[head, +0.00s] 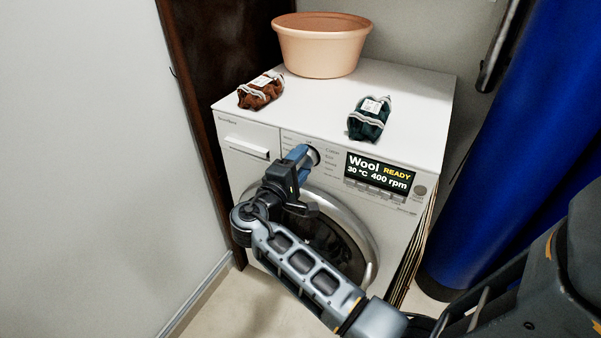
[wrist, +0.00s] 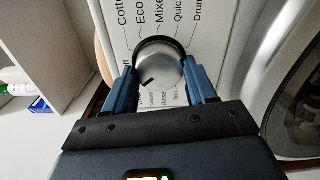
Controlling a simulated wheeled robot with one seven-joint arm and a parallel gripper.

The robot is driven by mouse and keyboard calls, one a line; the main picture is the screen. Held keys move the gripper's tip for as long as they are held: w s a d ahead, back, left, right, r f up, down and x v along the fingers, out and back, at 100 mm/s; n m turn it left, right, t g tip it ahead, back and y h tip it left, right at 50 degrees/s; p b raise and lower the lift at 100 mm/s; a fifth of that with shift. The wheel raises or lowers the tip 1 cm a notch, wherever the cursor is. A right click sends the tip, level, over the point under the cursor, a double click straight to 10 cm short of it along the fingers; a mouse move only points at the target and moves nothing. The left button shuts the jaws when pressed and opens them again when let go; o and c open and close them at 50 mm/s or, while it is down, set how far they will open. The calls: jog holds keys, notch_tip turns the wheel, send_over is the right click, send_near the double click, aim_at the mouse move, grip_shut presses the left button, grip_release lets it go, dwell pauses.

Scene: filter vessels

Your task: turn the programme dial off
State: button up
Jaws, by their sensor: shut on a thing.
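The programme dial (wrist: 158,60) is a round silver knob with a dark rim on the washing machine's front panel. A dark pointer line on its face points to the lower left in the wrist view. My gripper (wrist: 160,70) is shut on the dial, with one blue finger on each side. In the head view my gripper (head: 301,153) covers part of the dial (head: 314,156). The display (head: 379,172) reads "Wool READY 30 °C 400 rpm". Programme names are printed around the dial; those below it are partly hidden by my gripper.
The white washing machine (head: 425,115) carries a terracotta-coloured tub (head: 321,50), a brown net bag (head: 262,92) and a dark green net bag (head: 368,120) on top. A blue cylinder (head: 500,160) stands at the right. A white wall is at the left.

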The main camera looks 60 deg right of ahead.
jog(key=m+b, duration=0.4)
jog(key=shift+f, duration=0.25)
jog(key=shift+r+m+b, duration=0.2)
jog(key=shift+m+b, duration=1.35)
jog(key=shift+m, duration=0.05)
jog(key=o, duration=1)
jog(key=shift+r, duration=0.1)
jog(key=shift+o, duration=0.2)
jog(key=shift+a, duration=0.1)
jog(key=a, duration=0.7)
jog(key=shift+w+a, duration=0.2)
jog(key=shift+a, duration=0.15)
